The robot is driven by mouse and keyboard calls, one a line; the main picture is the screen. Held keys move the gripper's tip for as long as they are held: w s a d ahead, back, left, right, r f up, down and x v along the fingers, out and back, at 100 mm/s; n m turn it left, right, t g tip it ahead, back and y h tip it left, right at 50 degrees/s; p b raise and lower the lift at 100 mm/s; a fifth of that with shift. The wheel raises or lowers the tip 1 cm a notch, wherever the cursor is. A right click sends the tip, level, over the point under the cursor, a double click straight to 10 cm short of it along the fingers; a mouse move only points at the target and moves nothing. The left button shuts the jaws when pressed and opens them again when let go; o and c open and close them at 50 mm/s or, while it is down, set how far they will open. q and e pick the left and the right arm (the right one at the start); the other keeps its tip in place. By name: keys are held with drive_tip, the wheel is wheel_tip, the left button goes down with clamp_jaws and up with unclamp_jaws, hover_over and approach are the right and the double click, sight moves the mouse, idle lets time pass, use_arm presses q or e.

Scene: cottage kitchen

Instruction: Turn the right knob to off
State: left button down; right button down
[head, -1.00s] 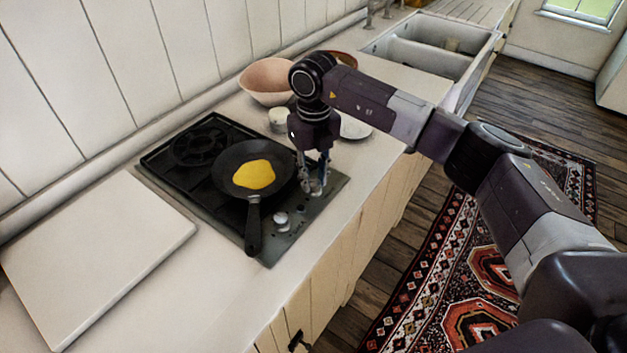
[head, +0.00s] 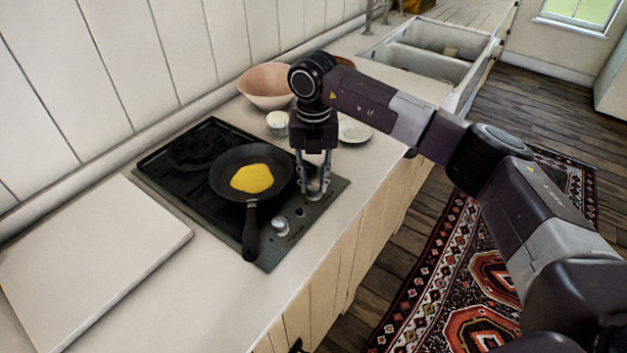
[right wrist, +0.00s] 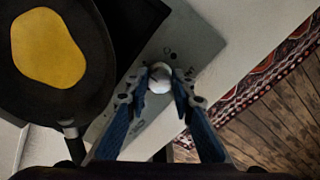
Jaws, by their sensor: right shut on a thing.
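The stove's control strip lies along the front edge of the black hob (head: 187,190). My right gripper (head: 314,188) points down at the far right end of the strip. In the right wrist view its two fingertips (right wrist: 160,80) are closed against both sides of a round white knob (right wrist: 159,73), the right knob. In the head view the fingers mostly hide this knob. The mark showing its setting cannot be read. Another pale knob (head: 280,226) stands on the strip to the left, free of the gripper. My left gripper is not in view.
A black frying pan (head: 226,186) with a yellow egg (head: 252,178) sits on the hob, close left of the gripper. A white board (head: 85,255) lies at left. A pink bowl (head: 266,88), a small white pot (head: 277,121) and a saucer (head: 354,131) stand behind.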

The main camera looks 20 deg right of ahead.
sight(314, 185)
drive_tip(key=shift+w+r, duration=0.15)
drive_tip(key=c, duration=1.7)
unclamp_jaws()
drive_tip(key=shift+o, duration=0.2)
wheel_tip(314, 185, up, 12)
